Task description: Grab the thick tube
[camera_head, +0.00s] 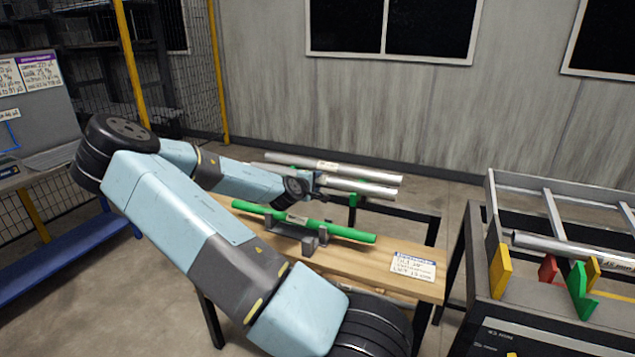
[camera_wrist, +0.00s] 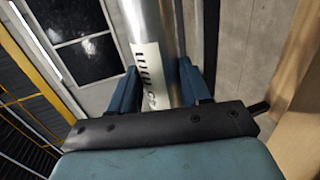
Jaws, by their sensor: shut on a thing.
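Two silver metal tubes lie behind the wooden bench in the head view, an upper one (camera_head: 372,173) and a lower one (camera_head: 375,189). I cannot tell for sure which is the thicker. My gripper (camera_head: 316,182) is at the tubes, with its fingertips partly hidden there. In the wrist view my gripper (camera_wrist: 160,88) has its two blue fingers on either side of a silver tube (camera_wrist: 151,22) and is shut on it. A white label with dark print shows on this tube between the fingers. Which of the two tubes this is stays unclear.
A green tube (camera_head: 345,231) lies in grey holders (camera_head: 309,241) on the wooden bench (camera_head: 375,258), in front of my gripper. A label card (camera_head: 413,267) lies at the bench's right. A dark cart (camera_head: 550,325) with another silver tube (camera_head: 560,247) stands at right.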

